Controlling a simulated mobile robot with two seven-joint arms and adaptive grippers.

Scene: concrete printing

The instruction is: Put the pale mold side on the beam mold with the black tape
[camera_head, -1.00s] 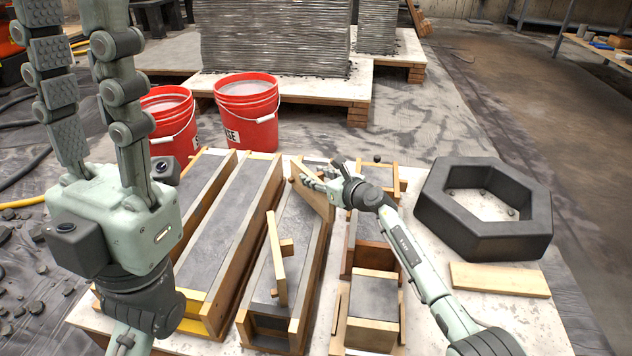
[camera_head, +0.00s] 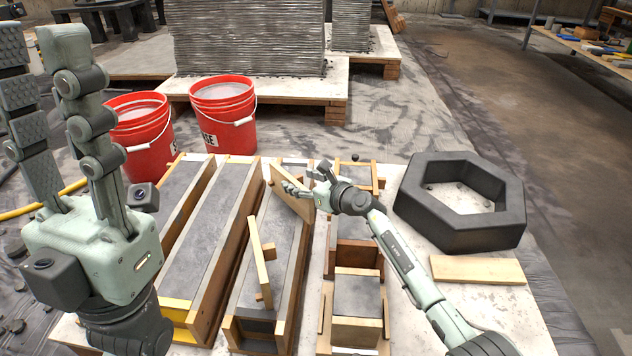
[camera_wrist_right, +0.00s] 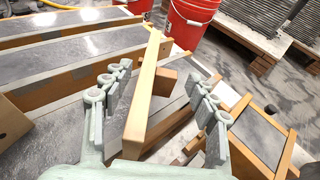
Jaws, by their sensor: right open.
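A pale wooden mold side (camera_head: 290,191) stands slanted across the far part of the middle beam mold (camera_head: 231,330), whose near end shows a dark band; I cannot tell for sure if that is black tape. My right gripper (camera_head: 297,187) is at this mold side. In the right wrist view a pale mold side (camera_wrist_right: 143,100) with a small block runs between the open fingers of the right gripper (camera_wrist_right: 160,105); contact is unclear. Another pale piece (camera_head: 259,250) with a block stands on the middle mold's near part. My left gripper (camera_head: 45,50) is raised at the left, fingers apart, empty.
A long mold with a yellow end (camera_head: 179,313) lies left of the middle one. Shorter molds (camera_head: 355,333) and a dark hexagonal ring (camera_head: 420,215) are to the right. A loose pale board (camera_head: 477,270) lies at the right. Two red buckets (camera_head: 222,125) stand behind.

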